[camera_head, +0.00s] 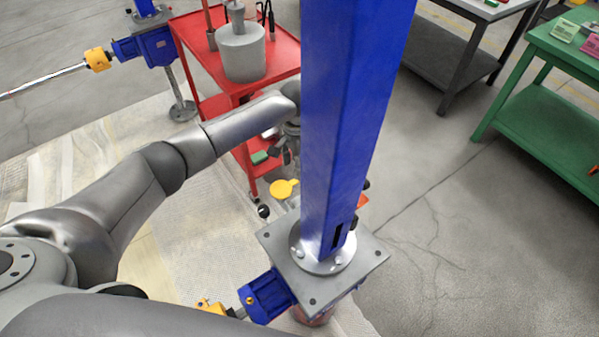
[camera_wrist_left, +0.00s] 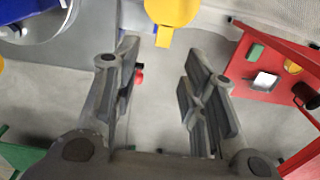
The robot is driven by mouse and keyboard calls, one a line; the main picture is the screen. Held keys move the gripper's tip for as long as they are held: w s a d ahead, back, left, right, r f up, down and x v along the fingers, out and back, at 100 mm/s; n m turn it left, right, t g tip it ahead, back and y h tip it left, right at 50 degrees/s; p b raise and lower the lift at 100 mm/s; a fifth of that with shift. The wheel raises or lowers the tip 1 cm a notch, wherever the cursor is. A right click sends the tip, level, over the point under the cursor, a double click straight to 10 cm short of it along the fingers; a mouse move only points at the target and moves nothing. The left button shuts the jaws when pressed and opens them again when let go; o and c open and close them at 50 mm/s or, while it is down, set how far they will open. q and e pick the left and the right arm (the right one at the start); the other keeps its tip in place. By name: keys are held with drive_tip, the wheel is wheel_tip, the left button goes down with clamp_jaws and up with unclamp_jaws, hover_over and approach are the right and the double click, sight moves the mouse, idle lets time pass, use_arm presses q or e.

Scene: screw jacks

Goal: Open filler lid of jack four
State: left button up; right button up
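A screw jack with a tall blue column (camera_head: 346,110), a grey top plate (camera_head: 280,262) and a blue gearbox (camera_head: 268,295) stands in front of me. A round yellow lid (camera_head: 283,189) shows just left of the column, beyond the plate. In the left wrist view, the yellow lid (camera_wrist_left: 172,12), with a small tab, lies at the top edge, ahead of the fingers. My left gripper (camera_head: 286,152) is above the lid, partly hidden by the column. In the wrist view the left gripper (camera_wrist_left: 162,85) is open and empty, apart from the lid. My right gripper is not in view.
A red cart (camera_head: 285,55) with a grey canister (camera_head: 240,50) stands behind my left gripper. Another blue jack (camera_head: 150,45) stands at the upper left. A green table (camera_head: 560,50) and a grey workbench (camera_head: 440,60) are at the right. Floor between them and the jack is clear.

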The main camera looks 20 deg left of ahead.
sight(285, 187)
use_arm(q)
drive_tip(key=f, duration=0.5)
drive_tip(key=shift+w+a, duration=0.1)
drive_tip(key=shift+w, duration=0.1)
drive_tip(key=shift+f, duration=0.75)
drive_tip(key=c, duration=0.7)
clamp_jaws()
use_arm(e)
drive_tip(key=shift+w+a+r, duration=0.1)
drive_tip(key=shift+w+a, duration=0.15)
